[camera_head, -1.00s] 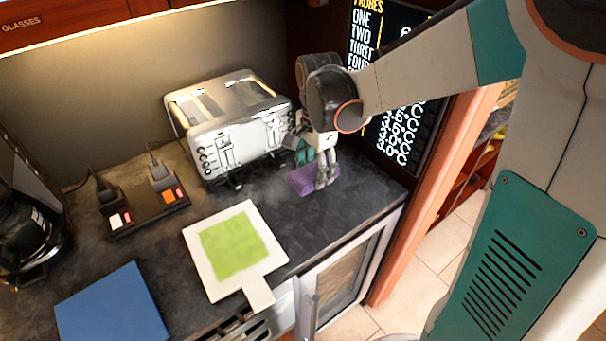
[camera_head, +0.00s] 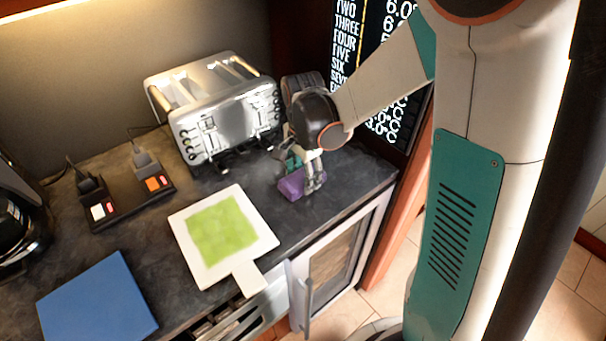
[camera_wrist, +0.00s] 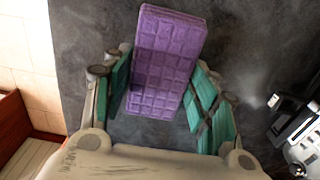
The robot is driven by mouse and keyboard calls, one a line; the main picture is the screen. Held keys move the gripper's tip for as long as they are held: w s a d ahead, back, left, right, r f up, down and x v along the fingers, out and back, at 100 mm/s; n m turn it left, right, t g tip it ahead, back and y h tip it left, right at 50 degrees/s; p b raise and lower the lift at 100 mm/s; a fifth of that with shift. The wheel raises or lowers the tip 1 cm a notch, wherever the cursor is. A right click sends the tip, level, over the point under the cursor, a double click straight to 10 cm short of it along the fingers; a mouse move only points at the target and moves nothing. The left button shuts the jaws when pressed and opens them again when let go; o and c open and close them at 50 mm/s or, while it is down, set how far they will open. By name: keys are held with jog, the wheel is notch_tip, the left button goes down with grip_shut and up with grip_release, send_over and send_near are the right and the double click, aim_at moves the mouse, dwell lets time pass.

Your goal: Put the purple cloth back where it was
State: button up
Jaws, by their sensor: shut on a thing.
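The purple cloth (camera_head: 291,186) is a folded, grid-patterned block at the right end of the dark counter, in front of the toaster. In the wrist view the cloth (camera_wrist: 164,60) stands between the teal finger pads and extends beyond them. My gripper (camera_head: 304,176) points down over it and is shut on it; the fingers also show in the wrist view (camera_wrist: 163,95). I cannot tell whether the cloth touches the counter.
A silver toaster (camera_head: 213,112) stands close behind my gripper. A white board with a green cloth (camera_head: 222,230) lies to the left, and a blue square (camera_head: 98,302) lies further left. The counter's front edge is near the cloth.

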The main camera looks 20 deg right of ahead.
aim_at(303, 176)
jog(key=shift+f, duration=0.15)
jog(key=o, duration=1.2)
notch_tip(303, 176, up, 12)
jog(key=p, duration=0.4)
jog(key=s+r+n+t, duration=0.3)
jog(key=s+r+n, duration=0.1)
jog(key=s+n, duration=0.3)
jog(key=s+r+n+t, duration=0.4)
jog(key=s+n, duration=0.3)
jog(key=s, duration=0.1)
jog(key=shift+a, duration=0.15)
